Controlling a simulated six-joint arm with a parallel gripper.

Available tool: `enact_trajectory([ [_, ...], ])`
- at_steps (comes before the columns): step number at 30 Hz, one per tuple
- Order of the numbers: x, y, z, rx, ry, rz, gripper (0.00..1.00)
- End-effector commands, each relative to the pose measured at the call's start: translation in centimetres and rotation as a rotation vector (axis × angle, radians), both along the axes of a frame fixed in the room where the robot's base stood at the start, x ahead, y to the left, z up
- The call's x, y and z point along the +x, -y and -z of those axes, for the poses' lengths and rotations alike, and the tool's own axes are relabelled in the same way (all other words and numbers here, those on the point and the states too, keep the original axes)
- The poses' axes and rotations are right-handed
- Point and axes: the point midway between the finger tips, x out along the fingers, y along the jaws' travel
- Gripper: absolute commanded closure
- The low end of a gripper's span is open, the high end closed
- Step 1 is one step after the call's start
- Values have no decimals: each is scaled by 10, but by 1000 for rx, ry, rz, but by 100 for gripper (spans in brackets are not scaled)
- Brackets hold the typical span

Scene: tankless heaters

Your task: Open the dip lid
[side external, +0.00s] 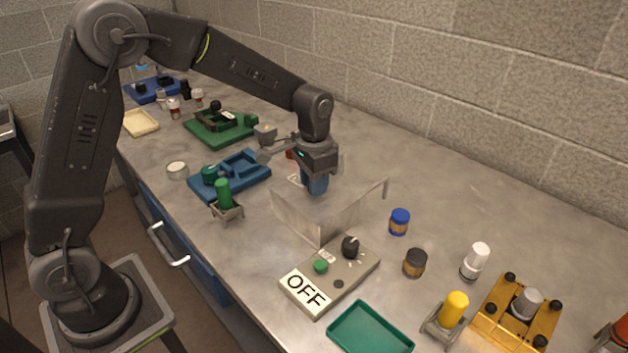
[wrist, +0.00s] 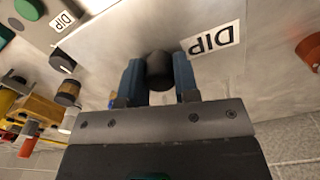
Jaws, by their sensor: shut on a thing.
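The dip tank (side external: 318,222) is a grey metal box with thin walls, behind the control box in the side external view. Its lid (wrist: 205,65) is a smooth grey metal plate with a white DIP label (wrist: 213,38) in the wrist view. A round black knob (wrist: 159,66) stands on the lid. My gripper (wrist: 158,75) has its two blue fingers on either side of the knob and is shut on it. In the side external view my gripper (side external: 314,186) is over the tank and hides the knob. I cannot tell whether the lid is raised.
The control box (side external: 343,285) with an OFF sign, green button and black dial stands in front of the tank. Blue-capped (side external: 399,222) and dark (side external: 415,263) jars are to the right. A blue fixture (side external: 240,172) is to the left.

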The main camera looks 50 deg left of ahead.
Motion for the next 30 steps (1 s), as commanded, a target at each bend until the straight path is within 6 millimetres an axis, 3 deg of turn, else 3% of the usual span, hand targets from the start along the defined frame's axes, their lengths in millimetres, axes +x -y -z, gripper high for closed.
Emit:
enact_trajectory([
  [8, 7, 0, 0, 0, 0, 0, 100],
  [21, 83, 0, 0, -1, 2, 0, 100],
  [30, 111, 0, 0, 0, 1, 0, 100],
])
